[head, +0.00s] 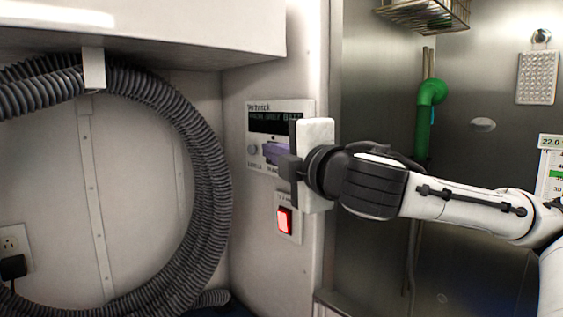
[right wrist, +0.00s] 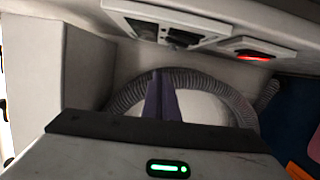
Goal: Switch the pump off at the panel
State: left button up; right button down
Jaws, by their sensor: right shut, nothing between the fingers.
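The control panel (head: 280,106) is on the white wall, with a dark display and a round knob at its lower left. It also shows at the top of the right wrist view (right wrist: 140,13). Below it is a small plate with a red rocker switch (head: 284,221), lit; its red glow shows in the right wrist view (right wrist: 254,55). Whether the fingertips touch the panel I cannot tell. My gripper hides the panel's lower right. My left gripper is out of view.
A thick grey ribbed hose (head: 212,180) hangs coiled on the wall at the left, under a white overhead cabinet (head: 150,30). A green pipe (head: 424,115) and a wire basket (head: 425,14) are in the steel-walled bay at the right. A socket with a black plug (head: 12,266) is at lower left.

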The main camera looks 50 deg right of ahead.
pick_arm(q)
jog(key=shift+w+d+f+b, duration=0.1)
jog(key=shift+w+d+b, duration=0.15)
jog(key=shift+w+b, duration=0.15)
pick_arm(e)
jog(key=v, duration=0.3)
jog(key=shift+s, duration=0.1)
